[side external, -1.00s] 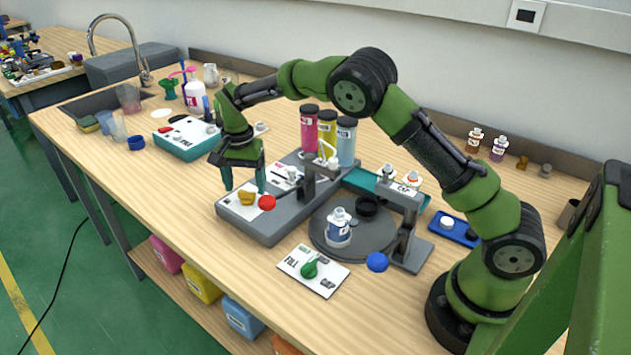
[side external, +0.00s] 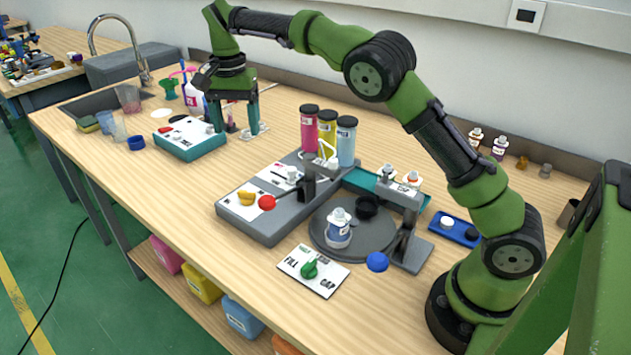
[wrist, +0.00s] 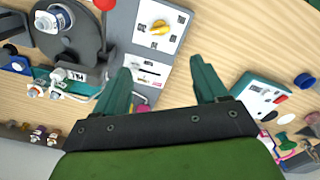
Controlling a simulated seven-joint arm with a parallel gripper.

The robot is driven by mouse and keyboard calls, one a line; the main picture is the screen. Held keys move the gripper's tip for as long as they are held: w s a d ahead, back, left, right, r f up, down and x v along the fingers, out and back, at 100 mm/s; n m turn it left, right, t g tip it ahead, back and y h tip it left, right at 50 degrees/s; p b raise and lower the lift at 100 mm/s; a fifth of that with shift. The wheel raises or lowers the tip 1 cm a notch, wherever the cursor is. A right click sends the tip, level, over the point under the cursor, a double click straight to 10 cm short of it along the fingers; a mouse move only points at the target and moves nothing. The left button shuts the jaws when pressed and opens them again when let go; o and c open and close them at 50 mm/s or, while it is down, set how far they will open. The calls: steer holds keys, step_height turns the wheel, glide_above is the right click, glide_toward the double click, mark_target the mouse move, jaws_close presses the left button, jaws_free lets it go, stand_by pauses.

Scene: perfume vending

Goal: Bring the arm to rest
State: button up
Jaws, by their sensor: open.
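My gripper (side external: 234,130) is open and empty. In the side external view it hangs above the bench, left of the three tall cylinders and at the right end of the teal box. Its two teal fingers point down, clear of the grey machine. In the wrist view the gripper (wrist: 168,80) shows both fingers apart, with only bench and the machine's edge between them. My arm stretches from its base at the right, over the bench.
The grey machine (side external: 262,228) with a yellow knob (side external: 247,198) and a turntable (side external: 370,243) holding a bottle (side external: 338,230) stands mid-bench. Pink, yellow and blue cylinders (side external: 309,130) rise behind it. The teal box (side external: 180,145) stands left. The front left bench is clear.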

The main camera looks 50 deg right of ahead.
steer(key=s+r+n+t+y, duration=0.2)
steer(key=s+n+t, duration=0.5)
steer(key=s, duration=2.3)
steer(key=shift+d+n, duration=0.35)
steer(key=shift+n, duration=0.25)
